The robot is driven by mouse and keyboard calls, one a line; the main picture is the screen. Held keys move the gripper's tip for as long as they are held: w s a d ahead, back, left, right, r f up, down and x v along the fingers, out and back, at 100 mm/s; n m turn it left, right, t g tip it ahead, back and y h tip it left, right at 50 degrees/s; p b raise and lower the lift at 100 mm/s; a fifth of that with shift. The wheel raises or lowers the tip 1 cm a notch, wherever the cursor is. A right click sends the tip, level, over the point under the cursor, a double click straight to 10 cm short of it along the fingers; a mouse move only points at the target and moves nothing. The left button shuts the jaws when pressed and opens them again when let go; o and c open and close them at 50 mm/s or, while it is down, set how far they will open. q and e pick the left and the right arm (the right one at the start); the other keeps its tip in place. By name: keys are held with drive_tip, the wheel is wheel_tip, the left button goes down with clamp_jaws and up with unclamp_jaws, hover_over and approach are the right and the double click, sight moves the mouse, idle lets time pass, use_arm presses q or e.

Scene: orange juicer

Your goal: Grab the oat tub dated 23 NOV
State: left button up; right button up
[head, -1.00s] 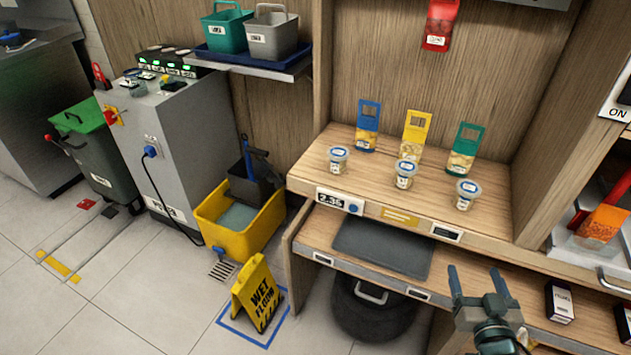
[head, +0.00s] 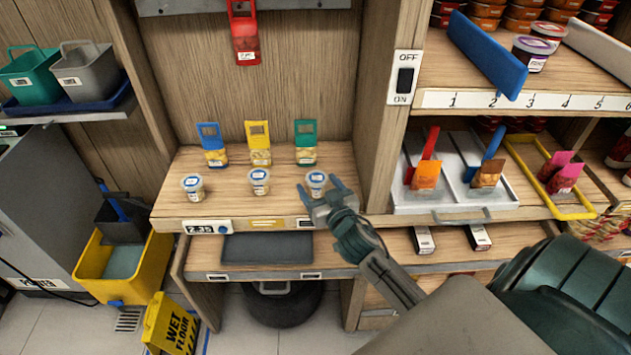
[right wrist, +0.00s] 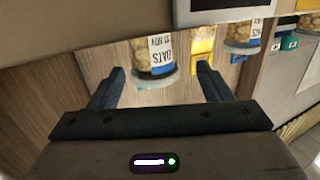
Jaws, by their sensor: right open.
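Three small oat tubs with pale lids stand in a row on the wooden shelf: a left tub (head: 193,188), a middle tub (head: 260,182) and a right tub (head: 316,180). My right gripper (head: 321,189) is open at the right tub. In the right wrist view, upside down, this tub (right wrist: 153,62) shows between and beyond the open fingers (right wrist: 161,70). Its label reads OATS and a date ending in NOV; I cannot read the day number surely. Another tub (right wrist: 243,38) shows farther right there. The dates are too small in the head view. My left gripper is out of view.
Blue (head: 212,146), yellow (head: 258,144) and green (head: 305,143) packet holders stand behind the tubs. A wooden upright (head: 380,110) with a switch (head: 404,80) rises right of the shelf. A lower ledge (head: 400,245) lies under my right arm.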

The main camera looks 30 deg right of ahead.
sight(313, 173)
drive_tip(key=w+p, duration=0.1)
drive_tip(key=w, duration=0.1)
drive_tip(key=w+d+p, duration=0.1)
drive_tip(key=w, duration=0.1)
drive_tip(key=shift+w+d, duration=0.15)
drive_tip(key=shift+d, duration=0.05)
drive_tip(key=shift+w+f, duration=0.15)
drive_tip(key=shift+w, duration=0.05)
drive_tip(key=c, duration=0.9)
